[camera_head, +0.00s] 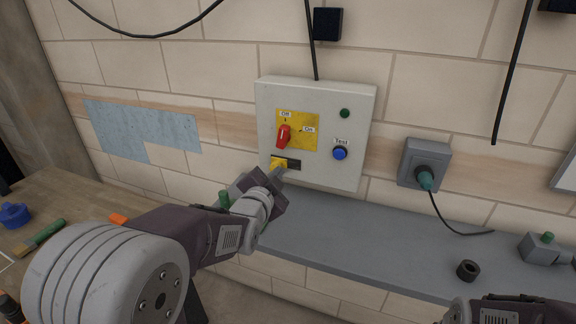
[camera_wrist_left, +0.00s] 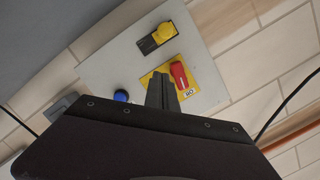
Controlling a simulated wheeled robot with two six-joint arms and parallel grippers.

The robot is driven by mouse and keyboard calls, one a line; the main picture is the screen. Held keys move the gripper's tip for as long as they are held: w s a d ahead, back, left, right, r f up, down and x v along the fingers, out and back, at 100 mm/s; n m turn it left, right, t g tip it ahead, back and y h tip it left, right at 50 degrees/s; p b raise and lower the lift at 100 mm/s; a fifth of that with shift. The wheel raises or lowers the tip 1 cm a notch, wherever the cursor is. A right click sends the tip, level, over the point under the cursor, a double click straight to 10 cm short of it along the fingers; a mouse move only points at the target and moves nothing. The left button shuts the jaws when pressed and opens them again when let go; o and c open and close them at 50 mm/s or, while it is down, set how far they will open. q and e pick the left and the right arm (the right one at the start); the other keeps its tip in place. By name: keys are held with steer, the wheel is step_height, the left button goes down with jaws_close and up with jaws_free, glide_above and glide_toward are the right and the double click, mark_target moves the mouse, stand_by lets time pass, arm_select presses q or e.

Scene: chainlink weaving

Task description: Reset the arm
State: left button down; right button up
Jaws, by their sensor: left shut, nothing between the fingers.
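My left arm comes in from the left of the head view. Its gripper (camera_head: 273,180) is at the lower left of a pale control box (camera_head: 351,108) on the wall. In the left wrist view the dark fingers (camera_wrist_left: 163,92) are shut and empty, overlapping the yellow plate near the red rotary switch (camera_wrist_left: 179,75). I cannot tell whether they touch the box. In the head view the red switch (camera_head: 283,137) stands nearly upright, towards "Off". A yellow knob (camera_head: 278,163) sits at the left of a black slot below it. The right gripper's fingers are not visible.
A blue Test button (camera_head: 340,154) and green lamp (camera_head: 345,113) are on the box. A grey shelf (camera_head: 330,233) runs below, with a dark ring (camera_head: 467,270) on it.

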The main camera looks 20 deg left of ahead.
arm_select(q)
steer(key=s+d+f+n+g+h+p, duration=0.1)
steer(key=s+d+f+g+p, duration=0.35)
steer(key=f, duration=0.45)
steer(key=s+f+n+g, duration=0.3)
steer(key=s+f+g, duration=0.2)
steer(key=s, duration=0.4)
steer(key=s+f+n+g, duration=0.4)
steer(key=s+f+g, duration=0.1)
steer(key=s, duration=0.5)
steer(key=shift+d+f+n+h, duration=0.3)
steer(key=shift+f, duration=0.05)
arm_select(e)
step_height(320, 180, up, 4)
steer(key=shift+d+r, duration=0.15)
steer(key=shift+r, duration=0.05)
arm_select(q)
steer(key=shift+w, duration=0.1)
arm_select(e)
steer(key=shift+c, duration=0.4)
